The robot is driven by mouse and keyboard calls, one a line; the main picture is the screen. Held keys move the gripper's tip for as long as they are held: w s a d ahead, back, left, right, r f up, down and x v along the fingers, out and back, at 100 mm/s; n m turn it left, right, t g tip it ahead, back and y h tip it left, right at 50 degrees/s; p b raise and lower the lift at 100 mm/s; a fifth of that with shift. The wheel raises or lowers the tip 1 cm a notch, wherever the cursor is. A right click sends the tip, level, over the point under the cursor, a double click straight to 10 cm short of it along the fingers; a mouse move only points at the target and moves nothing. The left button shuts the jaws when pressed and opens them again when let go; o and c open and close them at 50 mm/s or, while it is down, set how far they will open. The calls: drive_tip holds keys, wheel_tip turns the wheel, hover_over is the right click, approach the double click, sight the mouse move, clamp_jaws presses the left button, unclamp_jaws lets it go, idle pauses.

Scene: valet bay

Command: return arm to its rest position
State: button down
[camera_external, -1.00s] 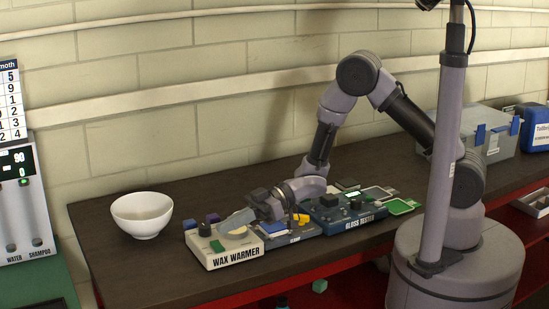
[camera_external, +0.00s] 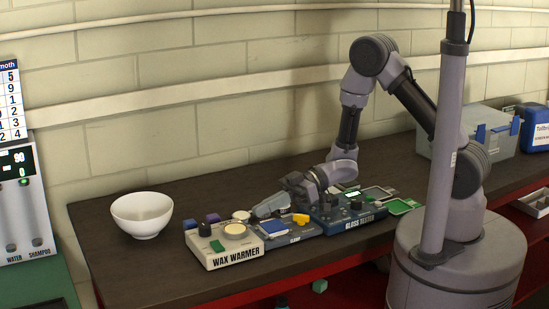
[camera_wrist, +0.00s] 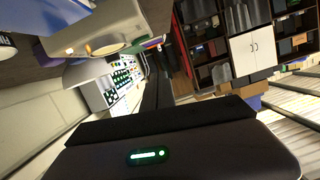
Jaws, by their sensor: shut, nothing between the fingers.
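My gripper (camera_external: 266,206) is at the end of my arm in the outside view, above the row of devices on the dark bench. It is shut and empty. Its fingers point left, near the wax warmer (camera_external: 222,258) and over the back of the device with a blue pad (camera_external: 272,227). My arm is bent, with its elbow high and its forearm reaching down to the wrist. In the wrist view my gripper body with a green light fills the bottom, and the fingertips are hard to make out.
The gloss tester (camera_external: 350,212) stands right of the blue-pad device. A white bowl (camera_external: 142,214) is at the left of the bench (camera_external: 105,206). A grey bin (camera_external: 478,138) and a blue container (camera_external: 535,126) stand at the back right. Bench room is free behind the devices.

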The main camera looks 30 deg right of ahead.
drive_tip(key=w+d+r+m+t+h+b, duration=0.1)
drive_tip(key=w+d+r+m+t+h, duration=0.2)
drive_tip(key=w, duration=0.4)
drive_tip(key=w+d+r+m+t+h+b, duration=0.1)
drive_tip(key=w+d+r+m+t, duration=0.1)
drive_tip(key=w+d+t, duration=0.35)
drive_tip(key=w+d+r+m+t+h+b, duration=0.1)
drive_tip(key=w+d+r+m+h, duration=0.2)
drive_tip(key=d, duration=0.5)
drive_tip(key=d+r+m+t+h, duration=0.2)
drive_tip(key=d+m+h, duration=0.2)
drive_tip(key=d, duration=0.4)
drive_tip(key=s+d+r+m+g+h+b, duration=0.2)
drive_tip(key=s+d+m+g+h, duration=0.3)
drive_tip(key=s+d, duration=0.55)
drive_tip(key=s+a+m+y, duration=0.2)
drive_tip(key=s+m, duration=0.2)
drive_tip(key=s, duration=0.8)
drive_tip(key=shift+s+a+f+y, duration=0.15)
drive_tip(key=shift+s+f+y, duration=0.15)
drive_tip(key=shift+y, duration=0.1)
